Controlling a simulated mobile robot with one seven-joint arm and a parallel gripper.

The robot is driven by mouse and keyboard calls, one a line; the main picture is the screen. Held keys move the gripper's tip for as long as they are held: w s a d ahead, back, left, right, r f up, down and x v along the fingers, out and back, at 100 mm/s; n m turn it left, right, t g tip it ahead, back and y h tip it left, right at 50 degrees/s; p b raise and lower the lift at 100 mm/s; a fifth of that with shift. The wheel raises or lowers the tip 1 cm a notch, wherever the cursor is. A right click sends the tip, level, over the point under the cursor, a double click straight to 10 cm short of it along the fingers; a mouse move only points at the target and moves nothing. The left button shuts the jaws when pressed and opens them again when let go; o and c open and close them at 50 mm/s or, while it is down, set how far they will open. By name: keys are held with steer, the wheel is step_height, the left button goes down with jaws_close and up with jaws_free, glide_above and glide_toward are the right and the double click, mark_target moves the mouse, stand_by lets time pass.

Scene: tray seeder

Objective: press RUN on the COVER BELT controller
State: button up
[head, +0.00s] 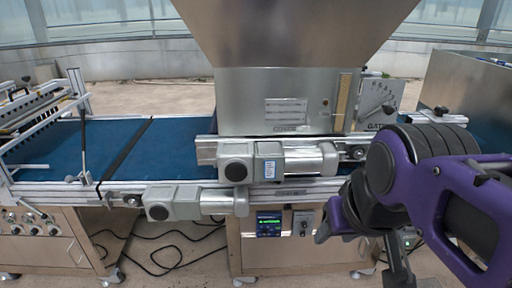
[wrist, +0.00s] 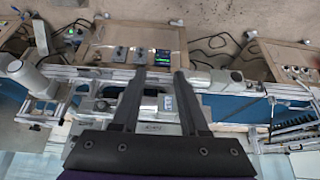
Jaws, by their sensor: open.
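A small blue controller (head: 269,223) with a lit green readout sits on the front of the cabinet under the hopper in the head view. Its lettering is too small to read, so I cannot tell whether it is the COVER BELT one or which button is RUN. It also shows in the wrist view (wrist: 163,57), upside down, just beyond my fingertips. My gripper (wrist: 160,74) is open and empty, its two fingers apart and not visibly touching anything. In the head view my arm hides the cabinet's right part.
A grey switch plate (head: 303,222) is right of the controller. Grey motors (head: 293,162) and (head: 195,203) jut out along the conveyor's front. A blue belt (head: 165,150) runs behind. Another cabinet with knobs (head: 32,222) stands left. Cables (head: 160,255) lie on the floor.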

jaws_close()
stand_by(1.4)
